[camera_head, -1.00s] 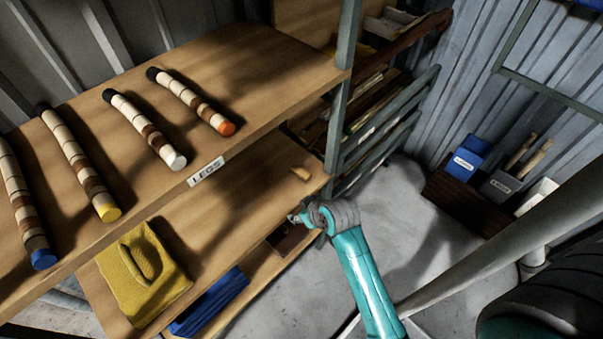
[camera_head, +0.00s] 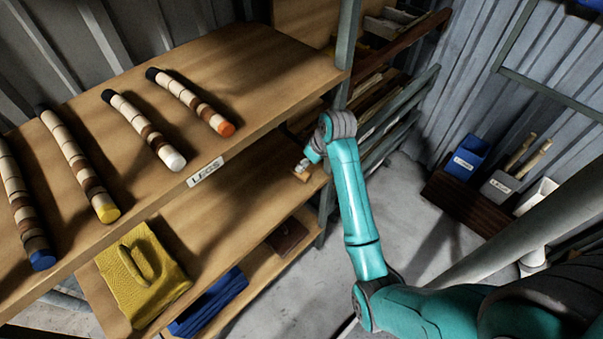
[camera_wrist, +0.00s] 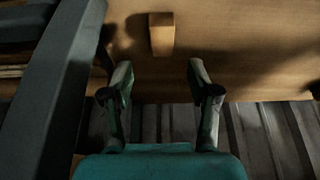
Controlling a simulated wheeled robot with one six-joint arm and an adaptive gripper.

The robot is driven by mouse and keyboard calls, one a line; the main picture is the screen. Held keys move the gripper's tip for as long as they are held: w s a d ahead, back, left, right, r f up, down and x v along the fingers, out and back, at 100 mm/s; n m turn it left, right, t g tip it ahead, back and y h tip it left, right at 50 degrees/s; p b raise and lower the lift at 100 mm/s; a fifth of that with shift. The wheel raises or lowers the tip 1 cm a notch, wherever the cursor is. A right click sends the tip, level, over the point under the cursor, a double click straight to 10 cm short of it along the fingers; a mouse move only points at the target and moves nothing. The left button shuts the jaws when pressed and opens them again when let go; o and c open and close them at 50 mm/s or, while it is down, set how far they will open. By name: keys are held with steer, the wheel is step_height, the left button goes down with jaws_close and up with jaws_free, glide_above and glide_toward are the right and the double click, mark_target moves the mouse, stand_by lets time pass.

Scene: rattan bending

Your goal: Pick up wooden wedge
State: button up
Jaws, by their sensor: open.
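The wooden wedge (camera_wrist: 161,34) is a small tan block on the lower shelf. In the wrist view it lies ahead of my open gripper (camera_wrist: 160,80), in line with the gap between the two fingers and apart from them. In the head view the wedge (camera_head: 301,176) shows only in part, near the right end of the lower shelf. My gripper (camera_head: 303,165) is beside it there, largely hidden by my own wrist.
The upper shelf (camera_head: 240,60) holds several banded legs and overhangs the lower shelf (camera_head: 225,215). A shelf post (camera_wrist: 55,90) stands close at the left of the wrist view. A yellow folded item (camera_head: 142,275) lies on the lower shelf. Floor bins stand at right.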

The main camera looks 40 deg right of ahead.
steer(key=shift+s+x, duration=0.1)
steer(key=shift+x, duration=1.55)
steer(key=shift+s+x, duration=0.15)
steer(key=shift+x, duration=1.5)
steer(key=shift+a, duration=0.1)
steer(key=c, duration=1)
